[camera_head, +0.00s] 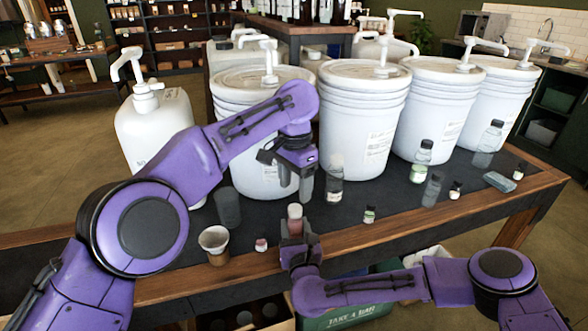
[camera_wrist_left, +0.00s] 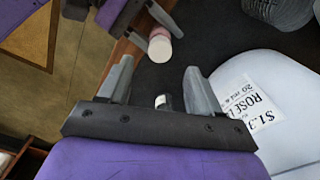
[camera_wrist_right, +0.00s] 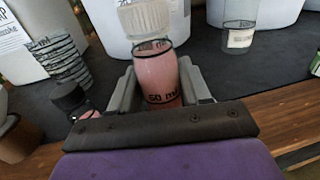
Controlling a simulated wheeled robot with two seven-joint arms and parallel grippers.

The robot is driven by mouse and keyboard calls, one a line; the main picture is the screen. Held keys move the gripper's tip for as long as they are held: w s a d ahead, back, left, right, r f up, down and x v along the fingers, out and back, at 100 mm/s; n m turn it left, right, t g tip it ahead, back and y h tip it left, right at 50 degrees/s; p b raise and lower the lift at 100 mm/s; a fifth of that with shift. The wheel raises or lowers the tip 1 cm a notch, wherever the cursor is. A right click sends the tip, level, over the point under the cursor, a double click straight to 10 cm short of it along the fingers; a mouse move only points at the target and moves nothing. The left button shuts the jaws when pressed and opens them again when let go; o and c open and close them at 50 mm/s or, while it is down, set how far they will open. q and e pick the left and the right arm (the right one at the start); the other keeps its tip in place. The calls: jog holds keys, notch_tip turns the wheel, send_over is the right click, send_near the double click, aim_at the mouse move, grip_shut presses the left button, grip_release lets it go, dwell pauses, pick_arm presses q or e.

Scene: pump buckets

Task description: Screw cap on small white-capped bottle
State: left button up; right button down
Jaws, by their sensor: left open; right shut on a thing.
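A small bottle of pink liquid marked "50 ml" (camera_wrist_right: 160,78) is upright between the fingers of my right gripper (camera_wrist_right: 158,88), which is shut on it. A pale ribbed cap (camera_wrist_right: 144,19) shows at its top in the right wrist view; I cannot tell how tightly it sits. In the head view the bottle's pinkish top (camera_head: 295,211) rises above my right gripper (camera_head: 296,236), near the table's front edge. My left gripper (camera_head: 296,183) is open and empty, pointing down above the bottle. In the left wrist view the bottle (camera_wrist_left: 161,48) lies beyond the left gripper's fingertips (camera_wrist_left: 158,75).
Large white buckets (camera_head: 360,125) with pumps line the back of the dark table (camera_head: 398,195). A cup (camera_head: 214,243) and a small pink bottle (camera_head: 261,244) stand left of my right gripper. Several small bottles, including a clear one (camera_head: 335,185), stand to its right.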

pick_arm(q)
jog(key=shift+s+a+r, duration=0.1)
jog(key=shift+r, duration=2.85)
pick_arm(e)
jog(key=shift+c, duration=2.2)
grip_release()
pick_arm(q)
jog(key=shift+f+b, duration=0.8)
pick_arm(e)
jog(key=s+d, duration=0.1)
jog(key=s, duration=0.9)
jog(key=shift+s+d, duration=0.2)
jog(key=shift+d, duration=0.15)
pick_arm(q)
jog(key=shift+a, duration=0.1)
pick_arm(e)
jog(key=shift+a, duration=0.1)
